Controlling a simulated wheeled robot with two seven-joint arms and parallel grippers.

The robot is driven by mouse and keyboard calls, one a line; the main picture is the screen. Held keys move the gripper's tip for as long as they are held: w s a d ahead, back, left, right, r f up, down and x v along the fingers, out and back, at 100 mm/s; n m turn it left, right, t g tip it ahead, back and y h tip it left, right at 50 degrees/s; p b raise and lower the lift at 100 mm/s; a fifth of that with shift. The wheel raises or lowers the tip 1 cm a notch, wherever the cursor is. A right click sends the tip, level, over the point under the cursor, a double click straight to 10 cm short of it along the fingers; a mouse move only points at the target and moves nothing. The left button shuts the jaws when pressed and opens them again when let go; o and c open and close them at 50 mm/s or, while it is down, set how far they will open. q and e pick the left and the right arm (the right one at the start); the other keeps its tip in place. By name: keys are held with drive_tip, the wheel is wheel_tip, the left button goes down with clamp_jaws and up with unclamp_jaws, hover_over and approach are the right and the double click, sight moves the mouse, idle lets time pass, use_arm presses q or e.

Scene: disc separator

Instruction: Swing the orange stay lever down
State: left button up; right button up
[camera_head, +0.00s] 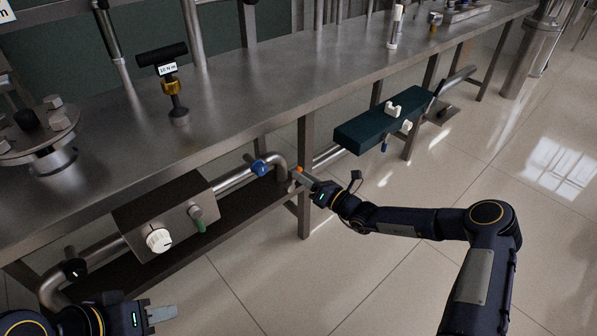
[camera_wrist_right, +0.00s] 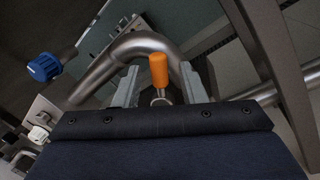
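The orange stay lever (camera_wrist_right: 158,71) stands up between the two fingers of my right gripper (camera_wrist_right: 159,88) in the right wrist view. There are gaps between it and both fingers, so the gripper is open around it. In the head view only a small orange bit (camera_head: 298,169) shows at the fingertips of my right gripper (camera_head: 301,179), beside the bent steel pipe under the bench. My left gripper (camera_head: 162,314) is at the bottom left of the head view, away from the lever. Its fingers overlap from this side, and nothing shows in them.
A blue knob (camera_head: 260,168) sits on the pipe (camera_head: 236,180) left of the lever. A grey box (camera_head: 160,220) with a white dial and green handle is further left. A bench leg (camera_head: 305,205) stands close to my right gripper. The floor in front is clear.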

drive_tip(key=p+v, duration=0.1)
drive_tip(key=v, duration=0.4)
drive_tip(key=shift+o, duration=0.2)
